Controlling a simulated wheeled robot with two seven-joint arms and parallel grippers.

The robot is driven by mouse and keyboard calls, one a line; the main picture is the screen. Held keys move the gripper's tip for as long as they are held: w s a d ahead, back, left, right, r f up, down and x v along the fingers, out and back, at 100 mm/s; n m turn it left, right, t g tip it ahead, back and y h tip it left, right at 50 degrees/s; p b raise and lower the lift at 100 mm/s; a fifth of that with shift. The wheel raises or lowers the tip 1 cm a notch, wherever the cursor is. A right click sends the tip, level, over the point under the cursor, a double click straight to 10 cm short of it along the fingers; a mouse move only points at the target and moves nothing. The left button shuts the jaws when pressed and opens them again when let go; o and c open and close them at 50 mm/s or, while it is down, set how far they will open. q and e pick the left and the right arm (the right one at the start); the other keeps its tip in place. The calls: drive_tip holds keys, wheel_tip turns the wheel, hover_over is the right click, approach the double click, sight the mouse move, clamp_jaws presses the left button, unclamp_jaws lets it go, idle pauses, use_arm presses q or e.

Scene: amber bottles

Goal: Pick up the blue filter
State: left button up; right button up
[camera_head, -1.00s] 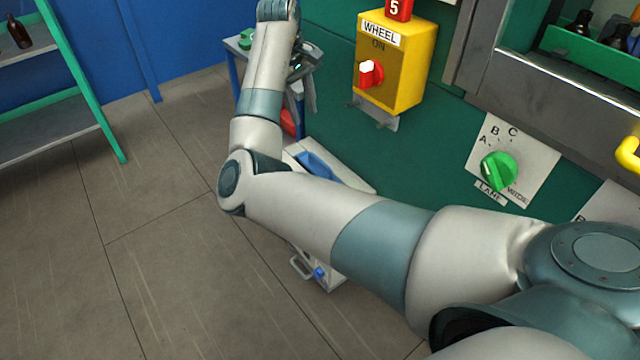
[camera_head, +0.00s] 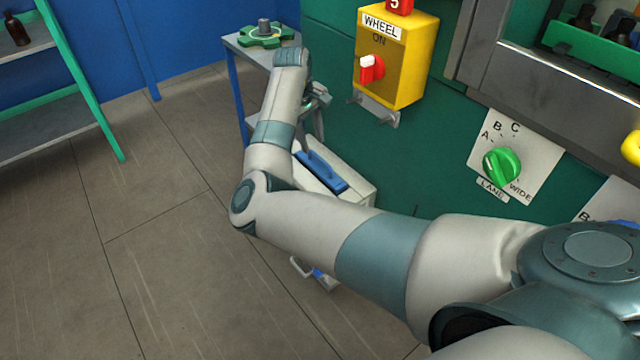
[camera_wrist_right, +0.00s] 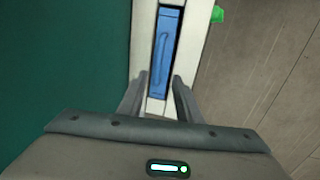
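The blue filter (camera_head: 322,172) is a long flat blue bar lying in the top of a white box (camera_head: 357,188) beside the green wall. In the right wrist view the blue filter (camera_wrist_right: 166,50) shows a thin raised handle along its middle. My right gripper (camera_wrist_right: 160,77) is open and empty, with its fingers spread at the near end of the filter. I cannot tell how far above it they are. In the head view my right gripper (camera_head: 321,100) is partly hidden behind its own wrist. My left gripper is not in view.
A small blue-legged table (camera_head: 240,42) holding a green handwheel (camera_head: 264,34) stands behind my right wrist. A yellow switch box (camera_head: 398,60) juts from the wall to the right. A green-framed shelf (camera_head: 45,130) stands at the left. The floor between is clear.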

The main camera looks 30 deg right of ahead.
sight(318, 156)
drive_tip(key=shift+f, duration=0.2)
drive_tip(key=f, duration=0.2)
drive_tip(key=d+f, duration=0.1)
drive_tip(key=shift+s+d+f, duration=0.1)
drive_tip(key=shift+s+f, duration=0.15)
drive_tip(key=shift+d+f, duration=0.15)
drive_tip(key=shift+f, duration=0.5)
clamp_jaws()
